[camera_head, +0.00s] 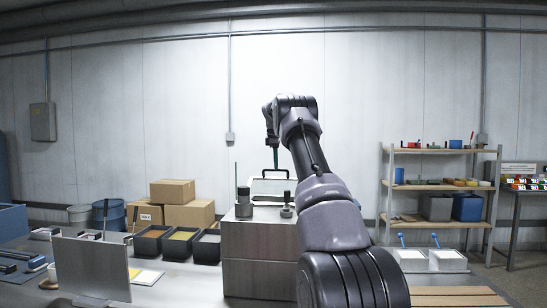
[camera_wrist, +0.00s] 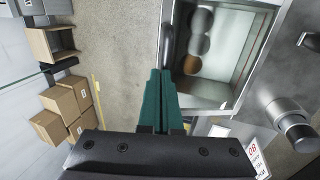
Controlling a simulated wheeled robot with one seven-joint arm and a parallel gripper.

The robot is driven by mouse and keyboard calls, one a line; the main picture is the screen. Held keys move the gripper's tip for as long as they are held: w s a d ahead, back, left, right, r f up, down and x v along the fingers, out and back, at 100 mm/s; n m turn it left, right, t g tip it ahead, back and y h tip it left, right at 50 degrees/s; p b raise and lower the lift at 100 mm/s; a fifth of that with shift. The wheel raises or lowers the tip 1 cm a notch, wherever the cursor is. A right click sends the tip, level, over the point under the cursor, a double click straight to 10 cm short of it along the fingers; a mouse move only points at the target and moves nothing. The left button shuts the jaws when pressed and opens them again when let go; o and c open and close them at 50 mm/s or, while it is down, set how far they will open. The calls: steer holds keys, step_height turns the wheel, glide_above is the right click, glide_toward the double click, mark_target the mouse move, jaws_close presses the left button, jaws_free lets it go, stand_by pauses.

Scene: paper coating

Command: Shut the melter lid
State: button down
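The melter (camera_head: 258,245) is a metal box in the middle of the bench. Its lid (camera_head: 271,187) appears raised at the back of the top, with a dark handle (camera_head: 275,171) along its upper edge. In the wrist view the tank (camera_wrist: 225,60) lies uncovered, with several round pieces (camera_wrist: 195,42) inside. The handle (camera_wrist: 168,42) shows along the tank's left side, just past my fingertips. My gripper (camera_wrist: 160,74) has its green fingers together. In the head view it (camera_head: 275,158) is right above the handle. I cannot tell whether it touches the handle.
A dark cylinder (camera_head: 244,203) and a knob (camera_head: 287,205) stand on the melter's front top. Black trays (camera_head: 180,246) line the bench to the left, with cardboard boxes (camera_head: 187,213) behind. White containers (camera_head: 447,260) with blue handles stand right of my arm.

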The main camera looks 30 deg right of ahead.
steer(key=w+d+f, duration=0.1)
steer(key=f, duration=0.1)
steer(key=w+f, duration=0.1)
steer(key=f, duration=0.2)
steer(key=w+d+f, duration=0.1)
steer(key=w+f, duration=0.1)
steer(key=shift+d+f, duration=0.2)
steer(key=shift+d, duration=0.1)
